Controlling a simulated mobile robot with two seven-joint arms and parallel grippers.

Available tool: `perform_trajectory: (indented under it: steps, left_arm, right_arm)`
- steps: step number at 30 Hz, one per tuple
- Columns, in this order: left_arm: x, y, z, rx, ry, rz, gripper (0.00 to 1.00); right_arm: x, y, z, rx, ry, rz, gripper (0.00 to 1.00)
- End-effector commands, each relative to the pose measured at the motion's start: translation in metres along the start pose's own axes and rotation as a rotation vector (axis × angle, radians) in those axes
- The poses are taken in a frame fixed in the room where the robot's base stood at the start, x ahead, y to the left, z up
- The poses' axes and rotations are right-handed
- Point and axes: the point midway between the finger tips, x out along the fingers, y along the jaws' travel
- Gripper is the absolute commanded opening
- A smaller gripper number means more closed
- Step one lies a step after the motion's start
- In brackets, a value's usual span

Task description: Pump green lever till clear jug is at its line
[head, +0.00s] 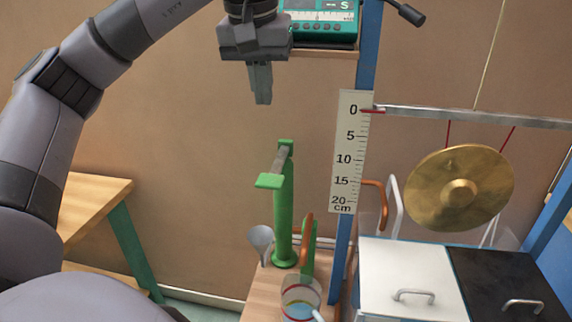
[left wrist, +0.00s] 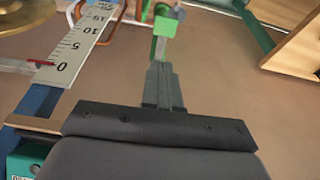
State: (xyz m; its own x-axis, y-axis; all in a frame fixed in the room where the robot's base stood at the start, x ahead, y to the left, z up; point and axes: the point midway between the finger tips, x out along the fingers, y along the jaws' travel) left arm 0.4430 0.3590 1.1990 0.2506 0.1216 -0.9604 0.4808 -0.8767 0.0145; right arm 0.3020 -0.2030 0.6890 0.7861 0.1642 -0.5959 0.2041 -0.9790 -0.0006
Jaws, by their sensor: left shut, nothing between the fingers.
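The green pump (head: 284,220) stands upright on a wooden surface, with its lever near the top ending in a flat green handle (head: 269,181). The clear jug (head: 301,299) is at the bottom edge of the head view, with coloured bands and some blue inside. Its level against the line is too small to tell. My left gripper (head: 263,99) is shut and empty, pointing down above the pump and apart from it. In the left wrist view the shut fingers (left wrist: 163,98) show below the green lever handle (left wrist: 164,27). My right gripper is not in view.
A centimetre scale (head: 348,150) on a blue post (head: 366,75) stands right of the pump. A brass gong (head: 459,188) hangs from a metal bar. White and black boxes (head: 410,275) stand lower right. A grey funnel (head: 261,240) is beside the pump. A wooden table (head: 95,205) is left.

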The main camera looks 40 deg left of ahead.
Motion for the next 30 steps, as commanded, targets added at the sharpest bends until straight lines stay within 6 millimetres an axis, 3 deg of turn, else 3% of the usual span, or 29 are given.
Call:
perform_trajectory:
  steps: [6,17,23,30]
  left_arm:
    - [-0.009,-0.013,-0.001,0.002,0.005,-0.014,0.00]
    - [-0.007,-0.013,-0.001,0.002,0.005,-0.015,0.00]
    - [0.012,-0.013,0.000,0.003,0.003,-0.016,0.00]
    - [0.054,-0.014,0.001,0.003,0.001,-0.016,0.00]
  right_arm:
    - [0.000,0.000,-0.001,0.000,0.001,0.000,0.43]
    - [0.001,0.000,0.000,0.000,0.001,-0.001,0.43]
    - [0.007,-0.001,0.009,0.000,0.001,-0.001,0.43]
    - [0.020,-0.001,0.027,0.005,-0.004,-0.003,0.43]
